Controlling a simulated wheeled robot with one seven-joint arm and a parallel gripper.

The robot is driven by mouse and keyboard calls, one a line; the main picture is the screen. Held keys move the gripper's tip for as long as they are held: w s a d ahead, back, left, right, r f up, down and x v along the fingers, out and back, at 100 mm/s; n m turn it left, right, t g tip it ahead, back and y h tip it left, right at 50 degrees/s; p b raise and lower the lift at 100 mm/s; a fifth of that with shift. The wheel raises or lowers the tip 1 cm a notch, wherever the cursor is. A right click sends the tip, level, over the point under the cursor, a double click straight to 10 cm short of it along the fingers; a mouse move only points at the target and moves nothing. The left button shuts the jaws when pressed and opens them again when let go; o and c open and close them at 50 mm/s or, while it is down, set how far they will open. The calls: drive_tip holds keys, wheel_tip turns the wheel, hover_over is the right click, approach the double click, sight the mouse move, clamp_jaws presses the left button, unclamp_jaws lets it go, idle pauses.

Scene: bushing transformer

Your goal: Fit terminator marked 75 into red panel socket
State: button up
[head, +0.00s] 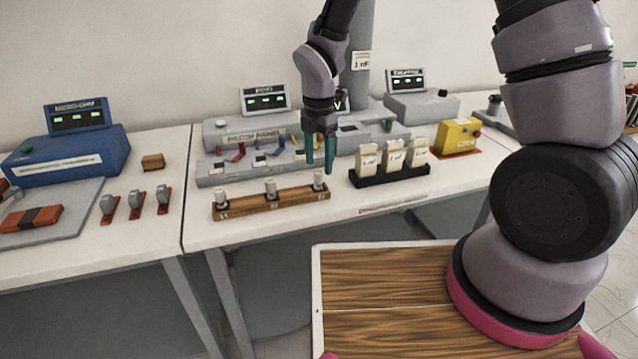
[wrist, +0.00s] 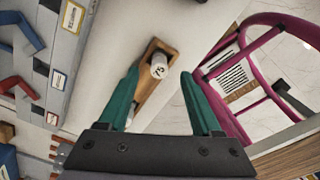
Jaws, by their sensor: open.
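A wooden rack (head: 285,204) on the table holds three upright grey-white terminators: left (head: 222,198), middle (head: 270,187) and right (head: 319,178). My gripper (head: 319,168) is open, pointing down over the right terminator. In the wrist view one terminator (wrist: 158,68) stands at the rack's end, between my open fingers (wrist: 160,76). Its top has a dark mark that I cannot read for certain. The grey patch panel (head: 215,178) lies behind the rack, with a red bracket-like piece (head: 235,152); a red piece (wrist: 18,87) also shows in the wrist view. Socket openings are not clear.
A black holder (head: 390,178) with three cream blocks stands right of the rack. A yellow box (head: 458,136) is farther right. A blue instrument (head: 70,158) and several grey pieces are on the left table. The table in front of the rack is clear.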

sight(319, 172)
wheel_tip(319, 172, down, 4)
drive_tip(key=shift+f, duration=0.2)
clamp_jaws()
